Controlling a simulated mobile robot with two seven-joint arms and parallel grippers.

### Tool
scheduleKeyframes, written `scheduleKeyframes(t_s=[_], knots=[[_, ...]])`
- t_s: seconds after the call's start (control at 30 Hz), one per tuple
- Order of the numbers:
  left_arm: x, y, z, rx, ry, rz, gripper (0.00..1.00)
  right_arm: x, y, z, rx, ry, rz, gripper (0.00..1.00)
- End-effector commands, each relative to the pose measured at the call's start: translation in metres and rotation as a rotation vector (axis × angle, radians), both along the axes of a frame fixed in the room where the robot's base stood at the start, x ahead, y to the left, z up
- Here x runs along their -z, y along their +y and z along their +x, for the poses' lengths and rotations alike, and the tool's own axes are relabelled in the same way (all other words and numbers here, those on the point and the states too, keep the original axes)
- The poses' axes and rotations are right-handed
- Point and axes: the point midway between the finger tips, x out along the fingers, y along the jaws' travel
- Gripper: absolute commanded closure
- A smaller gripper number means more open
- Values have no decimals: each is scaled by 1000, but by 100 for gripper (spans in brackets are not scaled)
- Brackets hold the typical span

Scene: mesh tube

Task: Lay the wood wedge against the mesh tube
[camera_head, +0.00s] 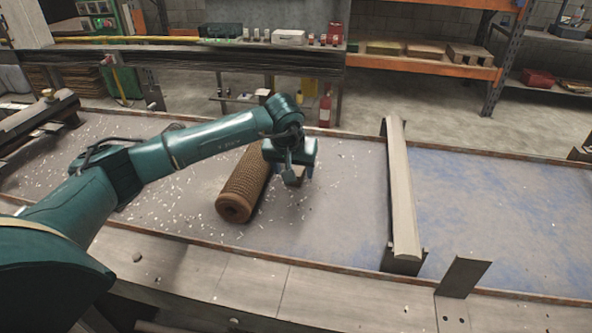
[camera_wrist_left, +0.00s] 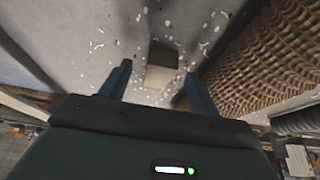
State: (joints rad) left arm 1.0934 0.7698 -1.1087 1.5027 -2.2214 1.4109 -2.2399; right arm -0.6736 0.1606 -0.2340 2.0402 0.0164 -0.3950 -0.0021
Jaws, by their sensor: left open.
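The mesh tube (camera_head: 240,189) is a brown, ribbed cylinder lying on the grey table, its round end facing me. In the left wrist view the tube (camera_wrist_left: 270,62) fills the right side. The wood wedge (camera_head: 297,177) is a small tan and brown block right of the tube, partly hidden by my left gripper (camera_head: 291,174). In the left wrist view the wedge (camera_wrist_left: 160,74) lies beyond and between the two open fingers of the gripper (camera_wrist_left: 157,71). The wedge appears apart from the tube, with a strip of table between. My right gripper is not in view.
A long pale beam (camera_head: 401,190) stands across the table to the right, on a dark foot. Small white chips lie scattered around the tube. The bluish table surface (camera_head: 500,215) right of the beam is clear. A raised rim runs along the table's edges.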

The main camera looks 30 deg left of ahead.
Motion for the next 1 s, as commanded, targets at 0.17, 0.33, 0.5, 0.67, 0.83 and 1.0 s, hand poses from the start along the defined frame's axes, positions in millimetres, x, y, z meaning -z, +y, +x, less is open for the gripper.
scheduleKeyframes(t_s=[0.17, 0.33, 0.5, 0.67, 0.83, 1.0], knots=[[22, 4, 9, -1, 2, -2, 38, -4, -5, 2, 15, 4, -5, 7], [28, 5, 11, -1, -1, 0, 38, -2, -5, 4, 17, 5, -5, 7], [27, 5, 11, -1, 0, 0, 41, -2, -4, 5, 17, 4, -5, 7], [27, 5, 11, -1, 0, 0, 54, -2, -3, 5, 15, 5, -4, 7], [27, 5, 11, -1, 0, 0, 68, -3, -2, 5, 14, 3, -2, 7], [27, 5, 11, -1, 0, 0, 82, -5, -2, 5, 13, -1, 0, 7]])
